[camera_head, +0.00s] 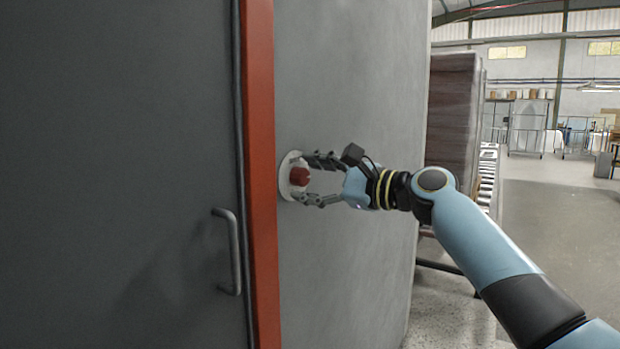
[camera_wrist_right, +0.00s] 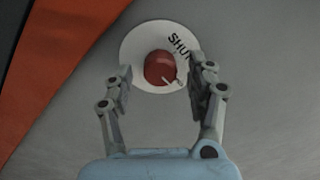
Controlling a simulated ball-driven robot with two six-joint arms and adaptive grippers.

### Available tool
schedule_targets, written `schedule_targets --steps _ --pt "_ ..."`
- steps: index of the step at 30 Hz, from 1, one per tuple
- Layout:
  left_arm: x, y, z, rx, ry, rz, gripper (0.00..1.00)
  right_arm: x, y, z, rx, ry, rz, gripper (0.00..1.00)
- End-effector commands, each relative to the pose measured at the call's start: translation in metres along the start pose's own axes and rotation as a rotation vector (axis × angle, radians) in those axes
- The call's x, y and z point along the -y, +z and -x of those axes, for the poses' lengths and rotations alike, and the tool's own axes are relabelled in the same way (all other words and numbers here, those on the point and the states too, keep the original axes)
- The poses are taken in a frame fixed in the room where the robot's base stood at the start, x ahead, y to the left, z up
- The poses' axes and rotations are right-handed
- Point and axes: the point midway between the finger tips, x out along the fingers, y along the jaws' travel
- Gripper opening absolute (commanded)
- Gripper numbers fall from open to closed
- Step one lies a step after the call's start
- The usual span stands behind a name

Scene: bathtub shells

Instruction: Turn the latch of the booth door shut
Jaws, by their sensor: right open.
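The latch is a red knob (camera_head: 299,177) on a round white plate (camera_head: 288,190) on the grey wall, just right of the door's orange frame. In the right wrist view the red knob (camera_wrist_right: 159,67) has a pale pointer mark at its lower right, and the white plate (camera_wrist_right: 136,42) carries the letters "SHU" at its upper right; the rest is hidden by a finger. My right gripper (camera_head: 320,178) is open, its fingers on either side of the knob with gaps between; it also shows in the right wrist view (camera_wrist_right: 162,82). My left gripper is out of view.
The grey booth door (camera_head: 120,150) has a metal handle (camera_head: 230,250) and stands at the left beside the orange frame (camera_head: 262,180). A brown stack (camera_head: 452,110) stands behind my right arm. Open floor (camera_head: 555,230) lies to the right.

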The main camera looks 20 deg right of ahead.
Motion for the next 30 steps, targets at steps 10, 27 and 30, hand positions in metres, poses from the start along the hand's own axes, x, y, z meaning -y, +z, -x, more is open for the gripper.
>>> schedule_targets --steps 10,27,30 --pt "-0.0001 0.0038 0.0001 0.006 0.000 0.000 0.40 0.0001 0.0003 -0.0027 0.001 0.000 0.000 0.52" --pt "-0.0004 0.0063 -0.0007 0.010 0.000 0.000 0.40 -0.0004 0.0000 -0.0025 0.000 0.001 0.009 0.02" --pt "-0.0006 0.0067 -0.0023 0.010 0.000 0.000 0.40 -0.0008 -0.0003 -0.0025 0.001 0.001 0.031 0.02"
